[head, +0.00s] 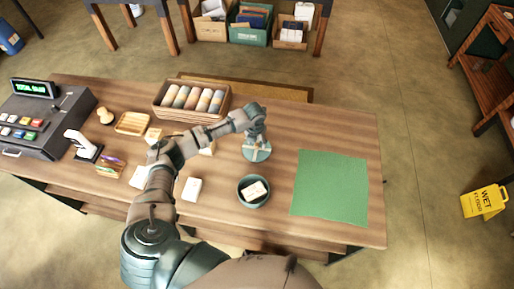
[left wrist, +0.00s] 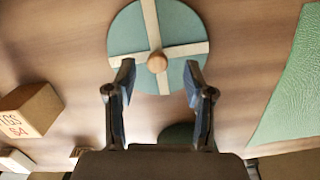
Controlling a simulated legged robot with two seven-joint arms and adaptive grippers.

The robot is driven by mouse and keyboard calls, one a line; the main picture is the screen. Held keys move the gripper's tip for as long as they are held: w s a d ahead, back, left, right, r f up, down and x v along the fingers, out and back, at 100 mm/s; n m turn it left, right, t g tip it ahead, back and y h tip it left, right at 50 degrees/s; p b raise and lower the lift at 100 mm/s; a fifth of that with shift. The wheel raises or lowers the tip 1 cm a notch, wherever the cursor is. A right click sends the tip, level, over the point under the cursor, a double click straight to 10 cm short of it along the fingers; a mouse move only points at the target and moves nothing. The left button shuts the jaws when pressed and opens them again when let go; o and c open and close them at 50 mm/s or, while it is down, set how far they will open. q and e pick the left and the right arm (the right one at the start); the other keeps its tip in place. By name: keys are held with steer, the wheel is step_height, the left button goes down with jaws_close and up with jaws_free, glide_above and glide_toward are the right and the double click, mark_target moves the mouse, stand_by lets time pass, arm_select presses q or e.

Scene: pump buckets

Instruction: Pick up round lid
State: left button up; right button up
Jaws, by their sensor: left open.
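The round lid (head: 257,152) lies flat on the wooden counter, teal with a pale cross. In the left wrist view the lid (left wrist: 184,22) shows a round wooden knob (left wrist: 157,62) at the centre of the cross. My left gripper (head: 257,139) is above the lid. In the left wrist view its open fingers (left wrist: 160,82) stand on either side of the knob's line, with nothing held between them. Whether the fingertips are level with the knob, I cannot tell. My right gripper does not show.
A dark teal bowl (head: 253,201) with a white item in it stands in front of the lid. A green mat (head: 331,187) lies to the right. A crate of rolls (head: 164,111) stands behind left; a cash register (head: 40,125) is far left.

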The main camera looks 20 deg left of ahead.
mark_target(257, 147)
arm_select(q)
steer(key=shift+w+a+f, duration=0.1)
steer(key=shift+f, duration=0.6)
steer(key=shift+w+a+f, duration=0.1)
steer(key=shift+f, duration=0.6)
jaws_close()
